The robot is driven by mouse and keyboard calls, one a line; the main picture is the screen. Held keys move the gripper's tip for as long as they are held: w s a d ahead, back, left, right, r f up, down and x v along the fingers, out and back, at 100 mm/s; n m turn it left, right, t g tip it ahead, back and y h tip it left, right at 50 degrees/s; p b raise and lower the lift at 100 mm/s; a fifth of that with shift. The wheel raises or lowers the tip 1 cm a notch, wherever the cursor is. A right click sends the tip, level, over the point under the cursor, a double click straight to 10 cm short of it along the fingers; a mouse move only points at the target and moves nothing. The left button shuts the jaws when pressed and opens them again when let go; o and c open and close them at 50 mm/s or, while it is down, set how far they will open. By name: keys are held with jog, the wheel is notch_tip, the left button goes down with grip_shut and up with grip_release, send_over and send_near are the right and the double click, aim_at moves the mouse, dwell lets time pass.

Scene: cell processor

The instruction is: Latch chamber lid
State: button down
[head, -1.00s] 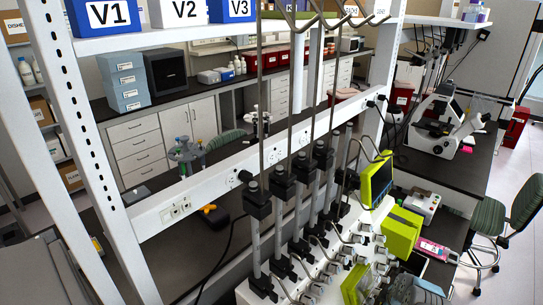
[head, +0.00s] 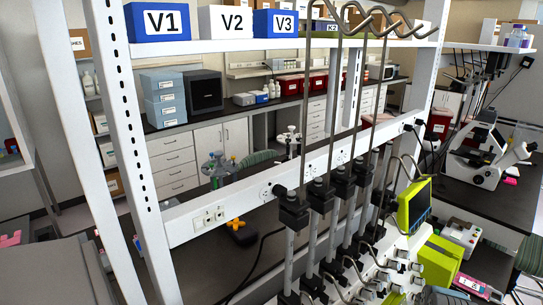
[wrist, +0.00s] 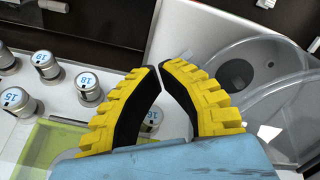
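My gripper (wrist: 160,67) shows in the wrist view with yellow ribbed fingers and black inner pads. Its tips nearly meet, and nothing shows between them. To its right is a clear, rounded plastic cover (wrist: 285,85) with a dark disc (wrist: 237,73) behind or on it; it appears to be the chamber lid. The fingers seem apart from it, and its latch cannot be made out. In the head view, the white and lime-green cell processor (head: 437,262) stands at the lower right. My gripper and the chamber lid cannot be made out there.
Silver numbered knobs (wrist: 88,86) stand left of and below the fingers in the wrist view. In the head view, upright poles with black clamps (head: 294,210) and bent hooks rise around the processor. A white shelf frame (head: 210,215) stands in front.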

jog(key=shift+f+b, duration=1.55)
jog(key=shift+f, duration=0.95)
jog(key=shift+a+p, duration=0.65)
jog(key=shift+p, duration=0.55)
jog(key=shift+s+r+p, duration=0.1)
jog(key=shift+s+p, duration=0.2)
jog(key=shift+p, duration=0.6)
jog(key=shift+s+a+p, duration=0.3)
jog(key=shift+s+p, duration=0.25)
jog(key=shift+p, duration=0.85)
jog(key=shift+s+d, duration=0.15)
jog(key=shift+s, duration=0.05)
jog(key=shift+s+d, duration=0.1)
notch_tip(320, 180, up, 6)
jog(key=p, duration=0.5)
dwell(0.3)
